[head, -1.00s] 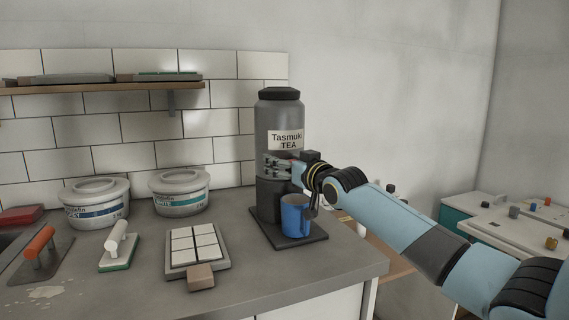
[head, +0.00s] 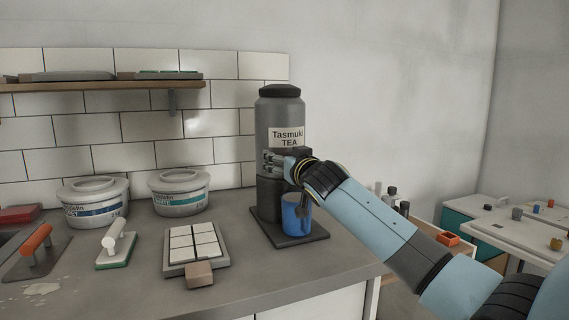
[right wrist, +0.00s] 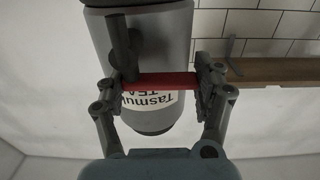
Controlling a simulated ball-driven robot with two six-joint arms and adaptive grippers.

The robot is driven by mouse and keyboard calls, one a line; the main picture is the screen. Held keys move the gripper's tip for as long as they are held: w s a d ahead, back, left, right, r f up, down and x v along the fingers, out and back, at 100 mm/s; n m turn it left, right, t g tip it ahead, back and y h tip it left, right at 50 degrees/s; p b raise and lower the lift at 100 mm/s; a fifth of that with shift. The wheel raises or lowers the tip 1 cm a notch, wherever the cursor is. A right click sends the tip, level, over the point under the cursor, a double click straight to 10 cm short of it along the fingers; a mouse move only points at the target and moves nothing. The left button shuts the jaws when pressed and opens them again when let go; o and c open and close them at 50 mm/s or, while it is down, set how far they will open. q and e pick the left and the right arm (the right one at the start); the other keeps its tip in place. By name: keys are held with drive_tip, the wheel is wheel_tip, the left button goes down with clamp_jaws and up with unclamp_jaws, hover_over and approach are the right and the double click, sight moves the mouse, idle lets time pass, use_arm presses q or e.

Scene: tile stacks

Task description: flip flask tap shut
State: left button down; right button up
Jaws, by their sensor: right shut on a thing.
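The grey flask (head: 279,112), with a dark lid and a "Tasmuk TEA" label, stands upright on a dark base plate (head: 298,240) at the counter's right end. My right gripper (head: 269,162) is at its front, just below the label. In the right wrist view the flask (right wrist: 168,45) appears upside down, and the red tap lever (right wrist: 160,81) lies across between the two fingers of my right gripper (right wrist: 158,83), which is shut on it. A dark tap part (right wrist: 121,45) stands beside the lever. A blue mug (head: 291,218) is under my gripper. My left gripper is out of view.
A tray of white tiles (head: 168,267), a white-handled float (head: 114,240), an orange-handled trowel (head: 37,240) and two white tubs (head: 180,204) (head: 92,217) are left of the flask. A shelf (head: 95,87) hangs above. Another worktop (head: 520,235) is at right.

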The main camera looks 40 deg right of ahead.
drive_tip(key=o, duration=1.2)
drive_tip(key=v, duration=1.2)
drive_tip(key=shift+f, duration=0.1)
